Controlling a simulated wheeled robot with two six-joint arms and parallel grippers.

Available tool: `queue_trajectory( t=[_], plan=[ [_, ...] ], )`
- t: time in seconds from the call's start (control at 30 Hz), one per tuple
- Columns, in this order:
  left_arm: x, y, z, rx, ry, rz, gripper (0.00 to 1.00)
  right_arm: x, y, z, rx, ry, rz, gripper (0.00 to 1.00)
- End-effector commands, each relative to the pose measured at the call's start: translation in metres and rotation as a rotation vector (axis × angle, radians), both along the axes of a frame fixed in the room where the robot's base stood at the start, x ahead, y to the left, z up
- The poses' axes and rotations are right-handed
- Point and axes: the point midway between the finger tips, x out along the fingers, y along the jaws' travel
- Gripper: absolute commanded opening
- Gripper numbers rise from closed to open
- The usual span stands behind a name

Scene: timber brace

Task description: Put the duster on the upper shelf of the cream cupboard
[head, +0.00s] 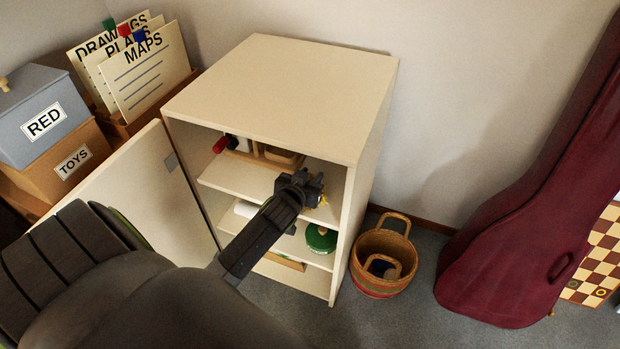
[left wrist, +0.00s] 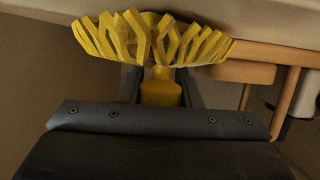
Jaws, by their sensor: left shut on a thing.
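The cream cupboard (head: 275,90) stands with its door (head: 135,205) swung open to the left. Its upper shelf (head: 240,180) shows below the top panel. My left gripper (head: 312,189) is at the cupboard's open front, near the right end of the upper shelf. It is shut on the duster (left wrist: 160,92), whose yellow handle is between the fingers and whose fringed yellow head spreads beyond them in the left wrist view. In the head view only a bit of yellow shows past the gripper. I cannot tell whether the duster touches the shelf. My right gripper is out of view.
A wooden caddy (head: 258,157) and a red-capped bottle (head: 222,144) are at the back of the upper shelf. A green round item (head: 321,238) sits on a lower shelf. A basket (head: 382,262) and a red instrument case (head: 525,220) stand to the right.

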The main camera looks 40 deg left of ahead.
Motion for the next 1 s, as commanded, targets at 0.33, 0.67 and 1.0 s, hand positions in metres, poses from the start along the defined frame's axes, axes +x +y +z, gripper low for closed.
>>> queue_trajectory(
  t=[0.33,0.67,1.0],
  plan=[
    [0.0011,0.0001,-0.0018,0.000,-0.001,-0.001,0.04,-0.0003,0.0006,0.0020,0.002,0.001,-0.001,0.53],
    [0.0008,0.0002,-0.0040,0.000,0.000,0.000,0.53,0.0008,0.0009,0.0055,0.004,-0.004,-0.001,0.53],
    [-0.0027,-0.0005,0.0007,0.000,0.001,0.000,0.53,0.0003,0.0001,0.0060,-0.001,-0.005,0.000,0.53]
  ],
)
